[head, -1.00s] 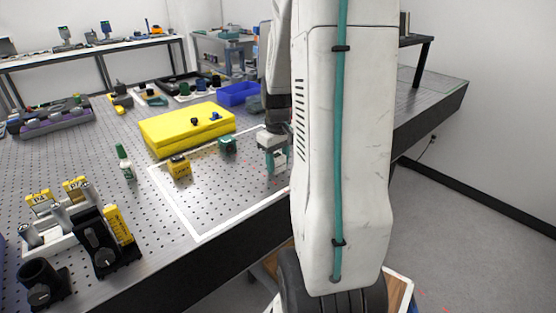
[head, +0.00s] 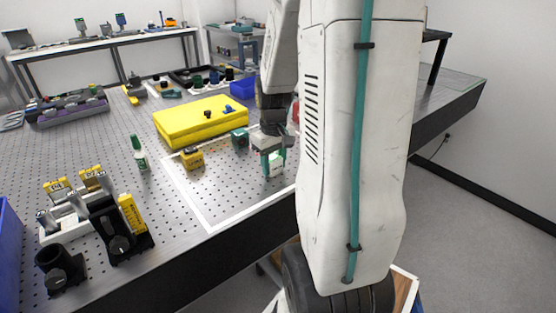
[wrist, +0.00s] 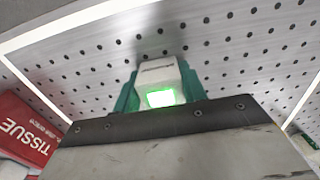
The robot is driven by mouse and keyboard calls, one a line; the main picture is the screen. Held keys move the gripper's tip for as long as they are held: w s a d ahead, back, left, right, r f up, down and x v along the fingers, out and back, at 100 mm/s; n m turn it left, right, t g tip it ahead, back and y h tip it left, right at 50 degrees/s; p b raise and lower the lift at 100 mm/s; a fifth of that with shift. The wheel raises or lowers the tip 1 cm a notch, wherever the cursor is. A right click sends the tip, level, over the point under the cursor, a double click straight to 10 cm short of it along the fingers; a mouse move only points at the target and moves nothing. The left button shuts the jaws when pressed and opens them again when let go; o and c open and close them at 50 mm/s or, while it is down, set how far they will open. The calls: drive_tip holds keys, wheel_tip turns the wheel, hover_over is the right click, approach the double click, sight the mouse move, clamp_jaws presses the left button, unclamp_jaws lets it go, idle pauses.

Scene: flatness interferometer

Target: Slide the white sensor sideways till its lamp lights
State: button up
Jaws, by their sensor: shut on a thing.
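The white sensor (wrist: 158,72) stands on the perforated table, between the two teal fingers of my gripper (wrist: 160,92) in the wrist view. My gripper is shut on it. A lamp (wrist: 160,97) on the sensor's near face glows bright green. In the head view my gripper (head: 272,163) is low over the white-outlined area, and the white sensor (head: 275,170) shows partly between the fingers. The fingers hide its sides.
Behind is a large yellow case (head: 200,122). A red tissue box (wrist: 24,128) is at the wrist view's left. The outlined area's front is clear.

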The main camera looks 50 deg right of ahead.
sight(273, 158)
drive_tip(key=shift+a, duration=0.15)
drive_tip(key=o, duration=1.3)
drive_tip(key=shift+c, duration=0.2)
drive_tip(key=shift+r, duration=0.1)
wheel_tip(273, 158, up, 8)
drive_tip(key=shift+f, duration=0.15)
drive_tip(key=shift+a, duration=0.1)
drive_tip(key=s+a+r+n, duration=0.1)
drive_tip(key=s+a, duration=0.3)
drive_tip(key=a, duration=0.4)
drive_tip(key=s+a+r+n+t, duration=0.1)
drive_tip(key=s+a+r, duration=0.3)
drive_tip(key=a, duration=0.4)
drive_tip(key=s+a+r+n, duration=0.1)
drive_tip(key=s+a, duration=0.3)
drive_tip(key=a, duration=0.5)
drive_tip(key=shift+r, duration=0.65)
